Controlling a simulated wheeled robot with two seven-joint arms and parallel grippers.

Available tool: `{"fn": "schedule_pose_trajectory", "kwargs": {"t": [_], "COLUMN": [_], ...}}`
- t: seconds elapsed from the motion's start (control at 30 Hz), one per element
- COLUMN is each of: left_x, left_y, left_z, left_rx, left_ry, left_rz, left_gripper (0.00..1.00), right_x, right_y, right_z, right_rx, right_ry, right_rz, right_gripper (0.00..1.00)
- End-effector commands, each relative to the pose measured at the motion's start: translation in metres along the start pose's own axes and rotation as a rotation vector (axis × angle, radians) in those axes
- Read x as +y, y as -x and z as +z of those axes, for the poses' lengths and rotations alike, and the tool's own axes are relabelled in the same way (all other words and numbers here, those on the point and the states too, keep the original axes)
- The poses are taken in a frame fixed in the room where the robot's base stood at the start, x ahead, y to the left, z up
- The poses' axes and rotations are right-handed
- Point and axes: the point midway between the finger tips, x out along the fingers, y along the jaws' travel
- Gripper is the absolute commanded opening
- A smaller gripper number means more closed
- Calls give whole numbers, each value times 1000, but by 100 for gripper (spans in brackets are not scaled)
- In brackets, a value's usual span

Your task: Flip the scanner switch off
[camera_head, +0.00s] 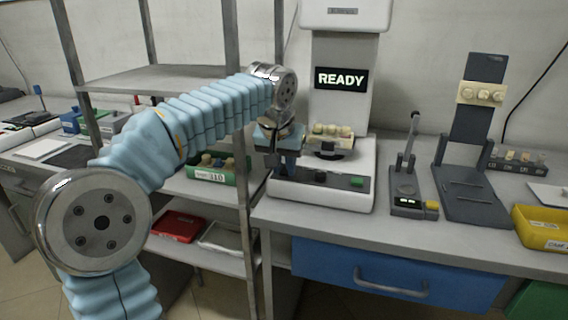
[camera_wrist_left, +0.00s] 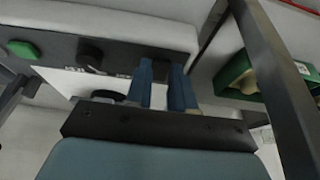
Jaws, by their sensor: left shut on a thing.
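The scanner (camera_head: 322,196) is a white machine on the bench, with a lit screen (camera_head: 341,79) above it reading READY. Its dark front panel carries a green button (camera_head: 357,182) and a black knob (camera_head: 320,177), which also show in the left wrist view as the green button (camera_wrist_left: 22,49) and the knob (camera_wrist_left: 90,50). My left gripper (camera_head: 287,172) reaches down to the left end of this panel. In the left wrist view its blue fingers (camera_wrist_left: 164,72) are shut on a small dark part there, apparently the scanner switch, mostly hidden by the fingers. My right gripper is out of view.
A dark rack post (camera_head: 240,170) stands close left of my left gripper, with a green bin (camera_head: 216,175) on the shelf behind it. A lever device (camera_head: 408,195), a dark stand (camera_head: 470,190) and a yellow bin (camera_head: 540,232) stand right of the scanner.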

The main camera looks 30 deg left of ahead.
Motion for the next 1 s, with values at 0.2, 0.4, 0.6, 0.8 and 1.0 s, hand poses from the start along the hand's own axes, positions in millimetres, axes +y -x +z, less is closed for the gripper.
{"fn": "schedule_pose_trajectory", "kwargs": {"t": [0.2, 0.4, 0.6, 0.8, 1.0], "left_x": [0, 1, 0, 0, 0], "left_y": [-1, -1, 0, 0, 0], "left_z": [-4, -10, -12, -11, -11], "left_rx": [-66, -231, -319, -329, -329], "left_ry": [0, 1, 0, -1, -1], "left_rz": [-2, -1, 0, 0, 0], "left_gripper": [0, 0, 0, 0, 34], "right_x": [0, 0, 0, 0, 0], "right_y": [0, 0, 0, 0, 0], "right_z": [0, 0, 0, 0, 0], "right_rx": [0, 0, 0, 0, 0], "right_ry": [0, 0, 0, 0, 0], "right_rz": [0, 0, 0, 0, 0], "right_gripper": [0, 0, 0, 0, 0]}}
